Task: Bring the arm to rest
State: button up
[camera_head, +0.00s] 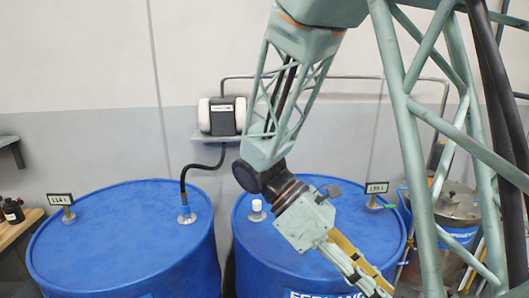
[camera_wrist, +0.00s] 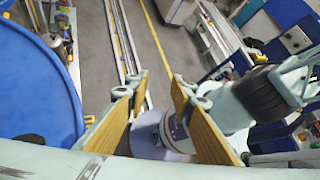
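My gripper (camera_head: 362,270) hangs from my arm in the head view, in front of the right blue drum, pointing down to the lower right. Its tips are near the bottom edge of the picture. In the wrist view my gripper (camera_wrist: 160,80) shows two fingers with yellow-tan pads standing well apart. I see nothing gripped between the pads. A pale rounded shape shows behind them, lower down; I cannot tell what it is. My arm is bent, with its forearm coming down from the top of the head view.
A left blue drum (camera_head: 120,245) and a right blue drum (camera_head: 275,250) stand side by side. A pump (camera_head: 222,116) sits on a wall shelf. A metal vessel (camera_head: 457,204) is at right. The wrist view shows floor rails (camera_wrist: 122,40) and grey floor (camera_wrist: 180,50).

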jog(key=s+d+r+m+y, duration=0.4)
jog(key=s+d+r+m, duration=0.2)
jog(key=s+a+r+m+t+y, duration=0.5)
jog(key=s+a+m+t, duration=0.1)
jog(key=m+t, duration=0.3)
jog(key=shift+s+a+r+m+t, duration=0.2)
jog(key=shift+a+m+t, duration=0.1)
jog(key=shift+a+t, duration=0.3)
dwell(0.9)
jog(key=shift+w+a, duration=0.1)
dwell(0.3)
dwell(0.4)
